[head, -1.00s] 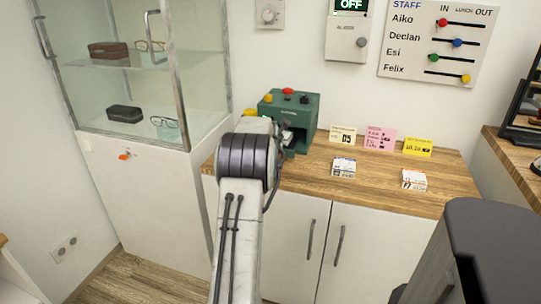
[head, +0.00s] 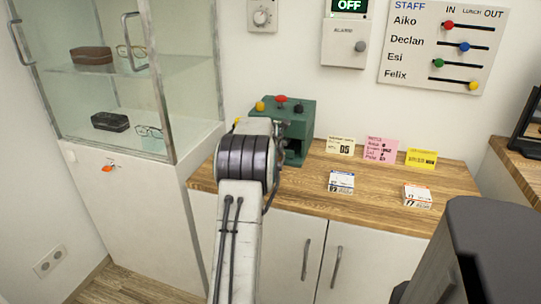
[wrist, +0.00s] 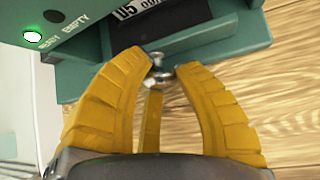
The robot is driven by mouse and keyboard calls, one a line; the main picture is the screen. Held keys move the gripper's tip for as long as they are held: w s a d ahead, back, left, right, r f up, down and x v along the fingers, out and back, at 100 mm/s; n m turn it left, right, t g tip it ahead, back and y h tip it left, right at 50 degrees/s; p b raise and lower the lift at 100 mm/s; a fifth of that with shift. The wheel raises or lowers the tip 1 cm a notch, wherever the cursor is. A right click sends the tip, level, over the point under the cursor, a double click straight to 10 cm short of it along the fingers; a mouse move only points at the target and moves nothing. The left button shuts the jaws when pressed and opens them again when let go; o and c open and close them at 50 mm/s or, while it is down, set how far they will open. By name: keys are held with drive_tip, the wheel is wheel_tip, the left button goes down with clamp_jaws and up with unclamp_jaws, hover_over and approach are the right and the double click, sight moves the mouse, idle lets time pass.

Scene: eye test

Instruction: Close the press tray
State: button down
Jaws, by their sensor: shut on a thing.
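The green press (head: 301,119) stands at the left end of the wooden counter, with yellow, red and black knobs on top. My arm hides part of its front in the head view. A dark tray area (wrist: 205,36) holds a card marked 05. My gripper (wrist: 160,66) has its yellow fingers shut on a small shiny metal knob (wrist: 156,60) at the tray's front. I cannot tell how far the tray is out.
Several cards, including a pink one (head: 380,149) and a yellow one (head: 421,159), stand on the counter (head: 300,186) to the right. Two small calendar-like blocks lie before them. A glass cabinet (head: 105,100) stands close on the left. A dark grey object (head: 490,240) fills the lower right.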

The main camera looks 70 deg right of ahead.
drive_tip(key=c, duration=0.9)
unclamp_jaws()
drive_tip(key=shift+d, duration=0.15)
drive_tip(key=shift+o, duration=0.2)
drive_tip(key=v, duration=1.2)
drive_tip(key=shift+s, duration=0.1)
